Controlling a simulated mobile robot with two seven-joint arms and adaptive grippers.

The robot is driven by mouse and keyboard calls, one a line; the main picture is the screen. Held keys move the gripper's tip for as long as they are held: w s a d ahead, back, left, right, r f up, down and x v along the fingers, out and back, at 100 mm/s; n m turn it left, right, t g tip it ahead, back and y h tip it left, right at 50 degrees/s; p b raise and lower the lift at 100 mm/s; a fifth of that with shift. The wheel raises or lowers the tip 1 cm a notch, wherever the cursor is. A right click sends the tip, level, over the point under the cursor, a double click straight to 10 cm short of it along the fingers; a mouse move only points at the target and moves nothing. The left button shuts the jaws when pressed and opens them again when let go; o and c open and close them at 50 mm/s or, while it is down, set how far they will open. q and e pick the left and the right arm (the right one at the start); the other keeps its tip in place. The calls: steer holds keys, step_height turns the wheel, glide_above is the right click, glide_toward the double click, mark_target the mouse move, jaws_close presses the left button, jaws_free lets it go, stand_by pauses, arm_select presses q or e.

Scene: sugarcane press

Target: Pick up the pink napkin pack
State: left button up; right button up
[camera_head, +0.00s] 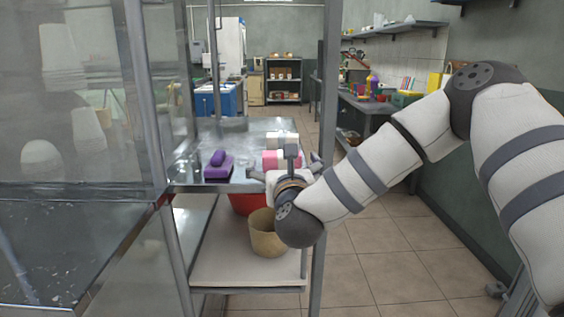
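The pink napkin pack (268,160) stands on the metal table (240,135), near its right end. It is partly hidden behind my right gripper (285,163). My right arm reaches in from the right, and the gripper is in front of the pack with its fingers spread to either side, apparently open. I cannot tell whether the fingers touch the pack. My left gripper is not in view.
White packs (282,138) sit next to the pink one. A purple object (218,166) lies to the left on the table. A red bucket (246,202) and a tan bucket (266,238) stand on the shelf below. A metal post (327,110) rises just right of the table.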

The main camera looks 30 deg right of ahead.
steer(key=x, duration=0.2)
steer(key=shift+w+d, duration=0.15)
steer(key=shift+w, duration=0.15)
steer(key=shift+r, duration=0.1)
steer(key=c, duration=1.3)
